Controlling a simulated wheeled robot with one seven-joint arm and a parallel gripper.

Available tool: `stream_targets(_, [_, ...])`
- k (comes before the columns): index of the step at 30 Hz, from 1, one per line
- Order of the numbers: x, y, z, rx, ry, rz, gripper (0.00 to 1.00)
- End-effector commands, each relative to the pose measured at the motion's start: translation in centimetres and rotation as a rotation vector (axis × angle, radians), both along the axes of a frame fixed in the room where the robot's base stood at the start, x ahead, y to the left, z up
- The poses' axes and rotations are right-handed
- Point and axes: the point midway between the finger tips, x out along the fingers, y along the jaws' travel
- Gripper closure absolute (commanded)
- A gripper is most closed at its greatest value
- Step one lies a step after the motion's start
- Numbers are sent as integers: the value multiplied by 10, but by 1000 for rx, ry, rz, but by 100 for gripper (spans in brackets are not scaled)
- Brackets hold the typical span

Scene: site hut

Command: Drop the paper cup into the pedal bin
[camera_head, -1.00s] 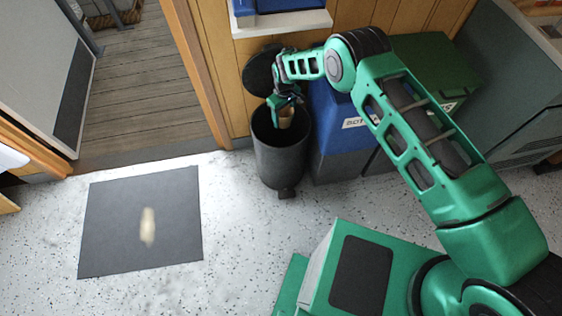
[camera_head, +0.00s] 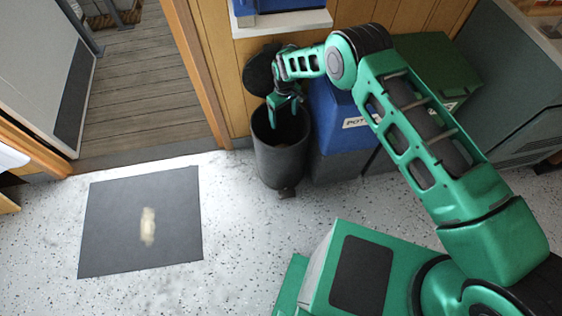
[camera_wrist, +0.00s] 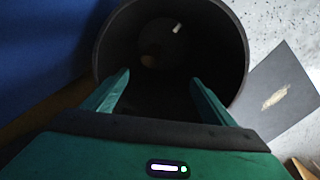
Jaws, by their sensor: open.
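The dark pedal bin (camera_head: 281,168) stands on the floor against the wooden wall with its round lid (camera_head: 259,70) raised. My gripper (camera_head: 284,116) is over the bin's mouth, open, with nothing between its fingers. In the wrist view my open gripper (camera_wrist: 159,80) points down into the bin (camera_wrist: 240,60). A dim brownish round shape, likely the paper cup (camera_wrist: 150,56), lies deep inside the bin, clear of the fingers. Shadow hides its outline. A small pale bit (camera_wrist: 177,29) also shows in there.
A blue bin (camera_head: 335,115) and a green bin (camera_head: 440,65) stand to the right of the pedal bin. A dark mat (camera_head: 105,235) with a pale mark lies on the floor at left. A doorway opens behind it. The floor between is clear.

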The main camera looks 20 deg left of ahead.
Motion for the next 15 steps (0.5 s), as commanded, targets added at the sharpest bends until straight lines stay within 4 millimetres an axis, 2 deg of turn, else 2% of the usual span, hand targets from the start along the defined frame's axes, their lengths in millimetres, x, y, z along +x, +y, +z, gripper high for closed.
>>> stream_targets(4, [2,1,31,3,-3,0,21])
stream_targets(6, [-15,9,36,1,0,5,21])
stream_targets(15, [-63,34,68,2,-1,4,21])
